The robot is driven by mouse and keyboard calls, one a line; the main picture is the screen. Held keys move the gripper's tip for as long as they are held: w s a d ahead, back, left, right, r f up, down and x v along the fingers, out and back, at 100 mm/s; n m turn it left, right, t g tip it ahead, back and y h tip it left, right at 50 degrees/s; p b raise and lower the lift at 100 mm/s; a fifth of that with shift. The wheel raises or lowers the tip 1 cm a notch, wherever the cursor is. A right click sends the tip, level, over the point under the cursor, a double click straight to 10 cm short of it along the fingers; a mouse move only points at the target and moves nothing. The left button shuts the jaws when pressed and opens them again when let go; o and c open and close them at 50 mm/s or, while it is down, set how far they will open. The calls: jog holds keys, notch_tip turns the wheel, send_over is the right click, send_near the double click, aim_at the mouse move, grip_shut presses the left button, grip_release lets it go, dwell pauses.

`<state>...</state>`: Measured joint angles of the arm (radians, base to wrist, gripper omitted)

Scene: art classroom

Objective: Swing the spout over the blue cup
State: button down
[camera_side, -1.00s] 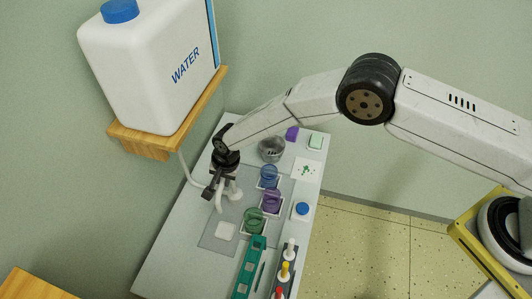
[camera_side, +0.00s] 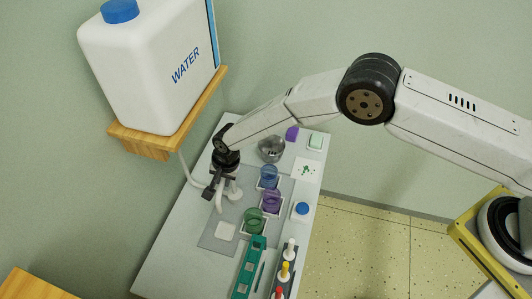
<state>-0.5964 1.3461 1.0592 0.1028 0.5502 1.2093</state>
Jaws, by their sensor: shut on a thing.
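The white spout (camera_side: 219,199) stands on the table at the left, fed by a white pipe from the wall. Its tip hangs down on the near side, over the grey mat (camera_side: 216,243). My gripper (camera_side: 213,187) is at the spout's top and is shut on a part of it, though its fingers hide the exact grip. The blue cup (camera_side: 269,177) stands to the right of the spout, at the far end of a row. A purple cup (camera_side: 271,201) and a green cup (camera_side: 254,221) stand nearer. The spout's tip is apart from all three cups.
A water tank (camera_side: 150,65) sits on a wooden shelf (camera_side: 150,146) above left. A metal bowl (camera_side: 271,149) is behind the blue cup. A white square (camera_side: 226,231) lies on the mat.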

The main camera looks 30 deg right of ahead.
jog(key=shift+d, duration=0.1)
jog(key=w+d+n+g, duration=0.1)
jog(key=w+d+n, duration=0.2)
jog(key=n, duration=0.9)
jog(key=w+d+n+g+h, duration=0.1)
jog(key=w+d+n+g, duration=0.1)
jog(key=d+n, duration=0.6)
jog(key=shift+w+d+n+g, duration=0.3)
jog(key=shift+w+d+n, duration=0.1)
jog(key=shift+n, duration=2.1)
jog(key=shift+w, duration=0.1)
jog(key=shift+a, duration=0.1)
